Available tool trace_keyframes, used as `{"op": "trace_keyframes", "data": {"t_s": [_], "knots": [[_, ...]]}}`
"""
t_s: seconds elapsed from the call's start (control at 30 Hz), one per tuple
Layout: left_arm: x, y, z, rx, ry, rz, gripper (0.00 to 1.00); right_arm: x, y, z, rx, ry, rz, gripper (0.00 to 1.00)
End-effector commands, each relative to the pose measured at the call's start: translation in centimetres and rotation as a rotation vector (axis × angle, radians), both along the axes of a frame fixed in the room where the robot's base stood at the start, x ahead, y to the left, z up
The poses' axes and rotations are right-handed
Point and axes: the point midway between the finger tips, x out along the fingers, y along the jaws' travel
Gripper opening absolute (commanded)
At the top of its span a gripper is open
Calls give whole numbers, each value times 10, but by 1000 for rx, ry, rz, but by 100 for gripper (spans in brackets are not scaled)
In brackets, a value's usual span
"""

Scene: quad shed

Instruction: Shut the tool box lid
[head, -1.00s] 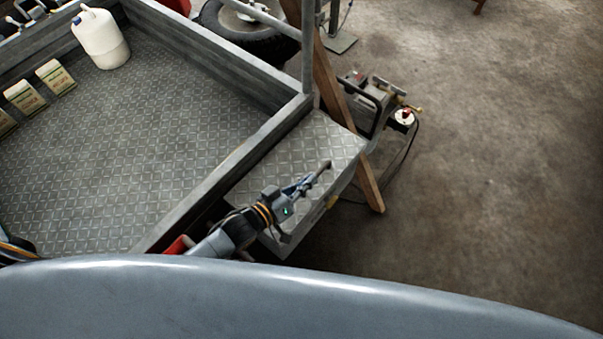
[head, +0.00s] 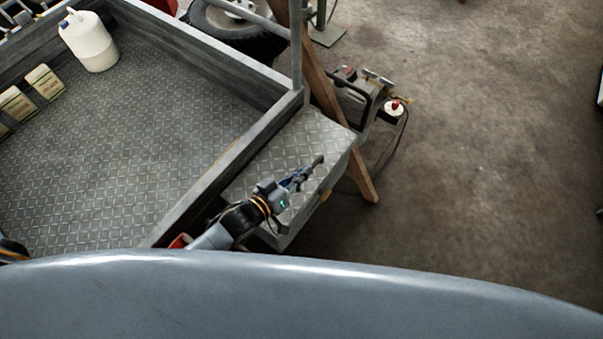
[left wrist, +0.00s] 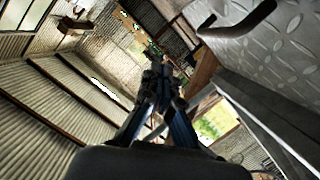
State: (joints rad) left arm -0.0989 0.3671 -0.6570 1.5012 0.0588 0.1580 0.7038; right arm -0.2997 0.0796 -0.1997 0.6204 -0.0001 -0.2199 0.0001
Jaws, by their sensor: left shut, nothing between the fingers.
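The tool box (head: 318,199) is a grey metal box beside the trailer bed's right side. Its lid (head: 309,130) has a diamond-plate top and appears to lie flat over the box. The head view shows no clear gap under it. My left gripper (head: 320,159) is shut and empty, with its fingertips over the lid near its right edge. I cannot tell whether they touch it. In the left wrist view the fingers (left wrist: 156,72) are together, and diamond plate (left wrist: 270,48) shows at the upper right. My right gripper is not in view.
The trailer bed's wall (head: 222,163) runs close along the box's left. A wooden plank (head: 334,110) leans by its far right corner, with a machine (head: 365,95) on the floor behind. A white jug (head: 90,42) stands in the bed. Floor at the right is mostly clear.

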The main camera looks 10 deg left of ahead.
Motion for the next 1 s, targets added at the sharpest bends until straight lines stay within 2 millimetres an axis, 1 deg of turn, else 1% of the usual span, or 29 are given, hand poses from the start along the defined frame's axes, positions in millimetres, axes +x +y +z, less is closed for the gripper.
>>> {"op": "trace_keyframes", "data": {"t_s": [0.03,0.07,0.1,0.23,0.4,0.5,0.63,0.9,1.0], "knots": [[2,-1,20,0,-1,0,0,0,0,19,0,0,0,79],[-8,5,10,3,5,0,0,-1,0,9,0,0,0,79],[-18,10,9,3,4,-1,0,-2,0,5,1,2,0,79],[-44,25,18,1,4,-1,0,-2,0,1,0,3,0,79],[-68,40,26,1,2,0,0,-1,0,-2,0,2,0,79],[-77,45,29,0,1,0,0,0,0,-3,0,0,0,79],[-82,48,32,0,0,0,0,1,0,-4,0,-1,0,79],[-82,48,33,0,-1,0,0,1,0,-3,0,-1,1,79],[-83,48,32,0,0,0,0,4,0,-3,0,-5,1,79]]}}
